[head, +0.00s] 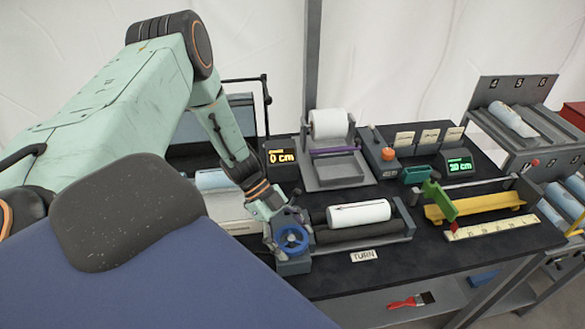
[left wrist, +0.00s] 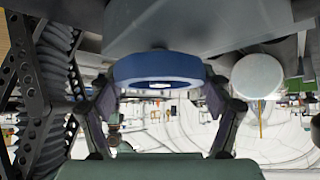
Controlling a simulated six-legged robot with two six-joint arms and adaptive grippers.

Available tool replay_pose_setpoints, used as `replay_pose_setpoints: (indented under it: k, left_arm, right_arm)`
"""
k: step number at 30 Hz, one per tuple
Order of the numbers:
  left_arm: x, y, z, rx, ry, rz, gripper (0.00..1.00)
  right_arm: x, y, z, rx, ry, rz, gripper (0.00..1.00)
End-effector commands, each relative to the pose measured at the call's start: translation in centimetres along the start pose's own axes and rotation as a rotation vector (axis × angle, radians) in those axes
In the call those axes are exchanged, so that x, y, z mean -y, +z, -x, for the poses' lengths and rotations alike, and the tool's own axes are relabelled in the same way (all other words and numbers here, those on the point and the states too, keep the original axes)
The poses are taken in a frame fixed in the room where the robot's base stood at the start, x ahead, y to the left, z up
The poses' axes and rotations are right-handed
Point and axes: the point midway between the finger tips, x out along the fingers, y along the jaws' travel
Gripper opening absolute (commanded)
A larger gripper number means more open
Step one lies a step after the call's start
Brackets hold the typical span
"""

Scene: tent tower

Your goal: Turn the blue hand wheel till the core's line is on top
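The white core (head: 358,215) lies on dark rollers right of the wheel. A thin, faint dark line runs along its camera-facing upper side; its exact angle is hard to tell. The core's round end (left wrist: 257,76) also shows in the wrist view. My right gripper is out of view.
The TURN label (head: 365,255) lies on the dark table in front of the rollers. Behind is a grey stand with a white roll (head: 328,124). At right are a yellow trough (head: 475,206) and a ruler strip (head: 492,228). A red brush (head: 411,300) lies on the lower shelf.

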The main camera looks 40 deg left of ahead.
Motion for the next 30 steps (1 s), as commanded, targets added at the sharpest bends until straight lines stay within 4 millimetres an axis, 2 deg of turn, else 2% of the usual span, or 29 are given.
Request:
replay_pose_setpoints:
  k: [1,7,19,23,29,30]
  left_arm:
    - [0.0,0.0,0.0,0.0,-0.001,0.0,0.85]
    - [0.0,0.0,0.0,0.0,0.0,0.001,1.0]
    - [0.1,0.0,0.4,0.0,-0.002,0.001,1.0]
    - [0.1,0.0,1.8,-0.001,-0.006,0.001,1.0]
    - [0.1,0.0,5.0,-0.002,-0.007,-0.001,1.0]
    - [0.1,0.4,5.6,0.001,-0.006,0.001,1.0]
  right_arm:
    - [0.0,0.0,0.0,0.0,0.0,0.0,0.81]
    - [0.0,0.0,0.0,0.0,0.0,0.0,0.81]
    - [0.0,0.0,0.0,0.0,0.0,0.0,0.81]
    - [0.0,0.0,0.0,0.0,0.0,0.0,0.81]
    - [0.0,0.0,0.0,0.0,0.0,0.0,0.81]
    - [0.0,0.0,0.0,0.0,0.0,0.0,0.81]
